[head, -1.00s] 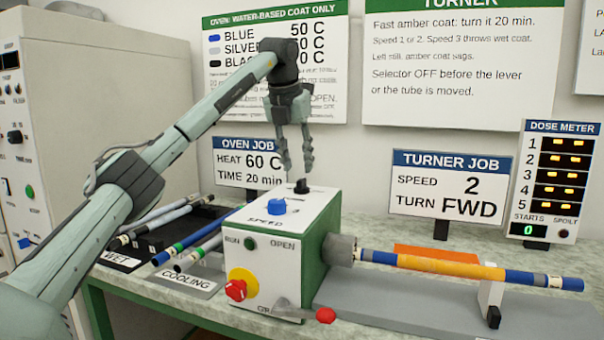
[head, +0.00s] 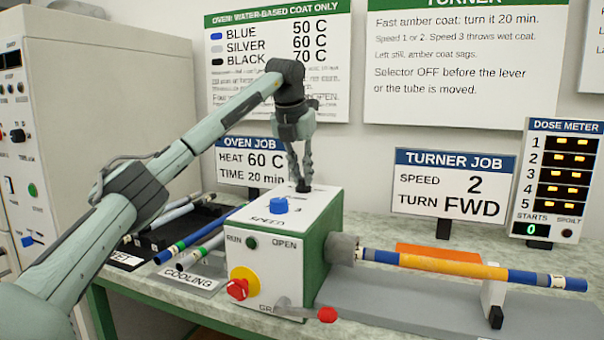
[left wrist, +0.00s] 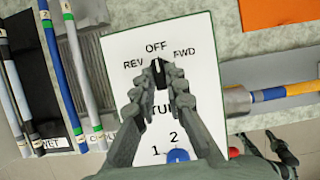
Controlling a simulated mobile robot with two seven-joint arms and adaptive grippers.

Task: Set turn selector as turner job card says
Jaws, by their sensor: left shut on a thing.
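The turn selector is a small black knob (left wrist: 157,66) on the top of the turner box (head: 330,215). OFF stands above it in the left wrist view, REV to the left, FWD to the right; its light mark seems to point at OFF. My left gripper (head: 301,182) reaches down from above and is shut on the knob; its fingers (left wrist: 158,85) flank it and hide part of it. The turner job card (head: 452,187) reads speed 2, turn FWD. A dark jointed part at lower right in the left wrist view may be my right gripper (left wrist: 280,152); its state is unclear.
The blue speed knob (head: 278,206) sits in front of the selector. A red stop button (head: 238,289) and red-tipped lever (head: 327,314) are on the box's front. An amber-coated tube (head: 430,264) extends right from the chuck. Several tubes lie on racks at left.

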